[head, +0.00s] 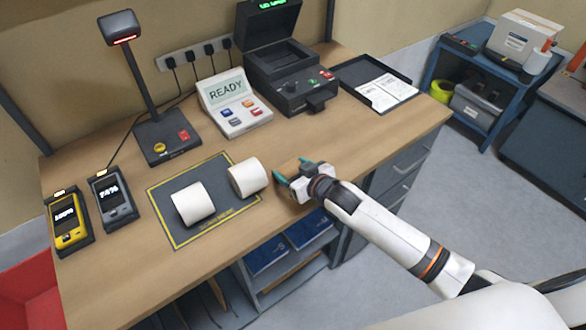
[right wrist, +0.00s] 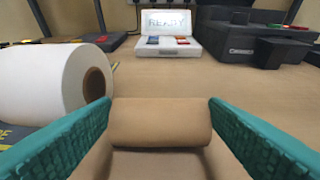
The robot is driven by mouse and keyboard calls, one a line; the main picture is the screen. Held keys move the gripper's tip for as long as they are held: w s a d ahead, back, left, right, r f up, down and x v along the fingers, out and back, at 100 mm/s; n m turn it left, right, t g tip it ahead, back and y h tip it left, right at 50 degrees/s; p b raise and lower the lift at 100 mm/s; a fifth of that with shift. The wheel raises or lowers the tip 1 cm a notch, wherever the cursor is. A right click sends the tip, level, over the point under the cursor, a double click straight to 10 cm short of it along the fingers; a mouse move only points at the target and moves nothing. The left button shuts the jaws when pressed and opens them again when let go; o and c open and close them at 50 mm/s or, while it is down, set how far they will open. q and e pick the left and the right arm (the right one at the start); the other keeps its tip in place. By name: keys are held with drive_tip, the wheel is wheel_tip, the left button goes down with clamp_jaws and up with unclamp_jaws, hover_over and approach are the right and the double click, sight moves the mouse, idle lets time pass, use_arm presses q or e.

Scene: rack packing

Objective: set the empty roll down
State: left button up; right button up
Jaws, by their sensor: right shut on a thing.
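My right gripper (head: 291,172) is low over the front part of the desk, just right of the grey mat. Its teal fingers are shut on the empty roll, a plain brown cardboard tube (right wrist: 160,122) that lies crosswise between the fingertips in the right wrist view. I cannot tell whether the tube touches the desk. Two white paper rolls lie on their sides at the mat: one (head: 192,204) near its middle, the other (head: 248,178) at its right edge. A white roll with a brown core (right wrist: 62,82) is close left of the fingers. My left gripper is not in view.
The yellow-edged grey mat (head: 184,237) lies on the wooden desk (head: 335,135). Behind stand a READY terminal (head: 234,103), a black printer (head: 290,86) and a scanner stand (head: 165,139). Two handhelds (head: 66,222) are at left. Desk right of my gripper is clear.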

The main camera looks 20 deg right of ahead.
drive_tip(key=shift+f, duration=0.2)
drive_tip(key=o, duration=0.9)
drive_tip(key=shift+f, duration=0.1)
drive_tip(key=shift+o, duration=0.2)
drive_tip(key=shift+s+r, duration=0.1)
drive_tip(key=shift+r, duration=0.1)
drive_tip(key=b+v, duration=0.1)
drive_tip(key=v, duration=1)
drive_tip(key=shift+s+d, duration=0.2)
drive_tip(key=shift+s, duration=0.15)
